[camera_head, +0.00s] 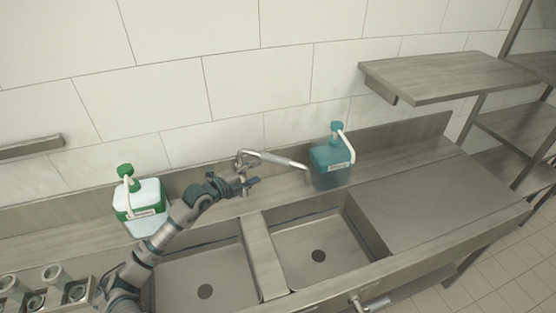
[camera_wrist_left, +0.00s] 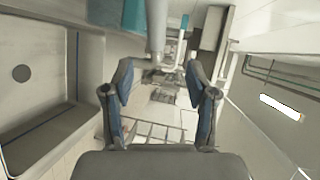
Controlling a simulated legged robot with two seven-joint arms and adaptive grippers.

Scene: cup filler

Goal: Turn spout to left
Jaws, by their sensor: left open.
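The metal spout (camera_head: 275,158) of the faucet extends to the right from its base at the back of the sink, over the right basin. My left gripper (camera_head: 250,183) is close to the faucet, just below the spout's left part in the picture. In the left wrist view, the two fingers of my left gripper (camera_wrist_left: 158,72) are apart with nothing held. A grey tube, which looks like the spout (camera_wrist_left: 157,28), shows beyond the fingertips, lined up with the gap. The faucet's base is partly hidden by my gripper. My right gripper is not in view.
A green-and-white jug (camera_head: 147,203) stands left of my forearm. A teal jug (camera_head: 331,160) stands just right of the spout's end. The left basin (camera_head: 205,270) and right basin (camera_head: 320,240) are empty. A shelf (camera_head: 440,75) is at upper right; cups stand at lower left.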

